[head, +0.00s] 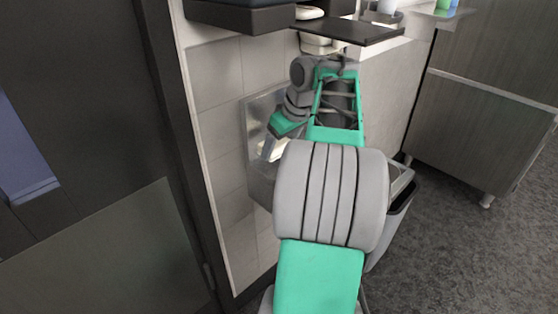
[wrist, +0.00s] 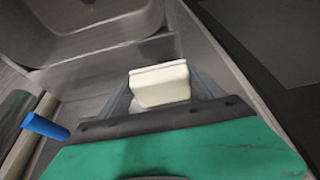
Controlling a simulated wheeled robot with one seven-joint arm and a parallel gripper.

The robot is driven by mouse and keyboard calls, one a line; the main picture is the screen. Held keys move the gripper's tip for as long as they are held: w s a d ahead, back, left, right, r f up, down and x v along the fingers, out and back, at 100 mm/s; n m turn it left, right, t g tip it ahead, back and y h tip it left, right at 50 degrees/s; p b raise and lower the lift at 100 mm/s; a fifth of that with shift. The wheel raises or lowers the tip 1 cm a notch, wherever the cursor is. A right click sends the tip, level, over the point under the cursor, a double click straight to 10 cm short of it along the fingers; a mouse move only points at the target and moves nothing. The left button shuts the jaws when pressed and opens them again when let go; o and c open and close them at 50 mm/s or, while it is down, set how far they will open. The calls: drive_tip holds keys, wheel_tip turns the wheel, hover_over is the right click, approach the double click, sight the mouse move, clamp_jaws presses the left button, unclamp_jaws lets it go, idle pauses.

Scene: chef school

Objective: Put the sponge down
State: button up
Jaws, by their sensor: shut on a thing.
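The sponge (wrist: 158,86) is a pale cream block in the wrist view. My gripper (wrist: 163,100) is shut on it, with the grey fingers on either side. In the head view my gripper (head: 272,138) is low by the tiled wall, in front of a steel surface. A small pale patch (head: 270,149) at its tip seems to be the sponge. My arm hides much of the area around it. I cannot tell whether the sponge touches anything below it.
A steel basin (wrist: 95,30) lies beyond the sponge in the wrist view, with a blue-ended object (wrist: 45,127) at left. In the head view, a dark shelf (head: 350,32) hangs above, a grey bin (head: 392,225) stands right of my arm, and a cabinet (head: 475,125) is farther right.

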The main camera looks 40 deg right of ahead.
drive_tip(key=f+b, duration=0.1)
drive_tip(key=f, duration=0.4)
drive_tip(key=shift+w, duration=0.2)
drive_tip(key=shift+f, duration=0.1)
drive_tip(key=shift+f+b, duration=0.15)
drive_tip(key=shift+b, duration=0.25)
drive_tip(key=o, duration=1.2)
